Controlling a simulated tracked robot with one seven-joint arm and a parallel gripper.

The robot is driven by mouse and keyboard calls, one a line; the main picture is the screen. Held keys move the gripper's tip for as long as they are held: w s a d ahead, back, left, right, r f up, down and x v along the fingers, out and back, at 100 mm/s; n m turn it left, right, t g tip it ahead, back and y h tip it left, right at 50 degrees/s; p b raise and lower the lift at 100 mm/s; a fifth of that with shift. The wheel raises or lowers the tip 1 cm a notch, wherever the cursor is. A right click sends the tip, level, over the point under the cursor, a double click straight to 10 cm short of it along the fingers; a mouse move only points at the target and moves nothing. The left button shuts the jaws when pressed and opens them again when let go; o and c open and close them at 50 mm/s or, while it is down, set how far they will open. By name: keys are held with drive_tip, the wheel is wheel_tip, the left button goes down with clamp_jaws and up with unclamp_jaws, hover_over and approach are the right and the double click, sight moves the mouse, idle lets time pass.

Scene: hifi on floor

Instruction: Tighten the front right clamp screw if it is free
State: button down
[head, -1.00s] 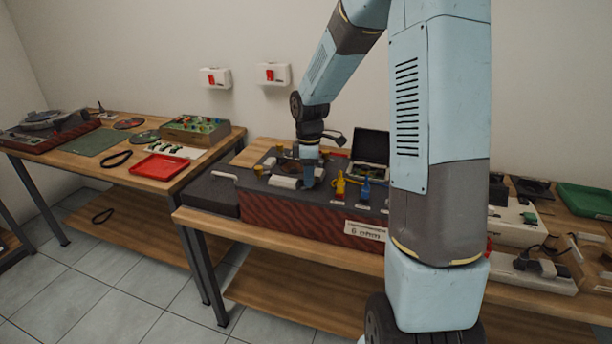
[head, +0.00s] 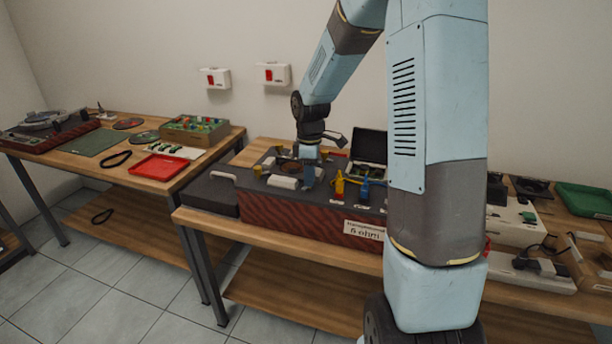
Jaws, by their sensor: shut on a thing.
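My gripper (head: 308,184) points down at the top's front edge, right of the front white block. It is shut on the front right clamp screw, which the fingers hide. How far the screw is turned cannot be seen.
Yellow and blue plugs (head: 364,188) stand close right of my gripper. An open black case (head: 368,147) lies behind them. A red tray (head: 158,167) is on the left bench. My arm hides part of the bench to the right.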

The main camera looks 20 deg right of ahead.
drive_tip(key=shift+w+r, duration=0.1)
drive_tip(key=shift+w, duration=0.1)
drive_tip(key=c, duration=0.9)
unclamp_jaws()
wheel_tip(320, 180, up, 14)
drive_tip(key=shift+f, duration=0.2)
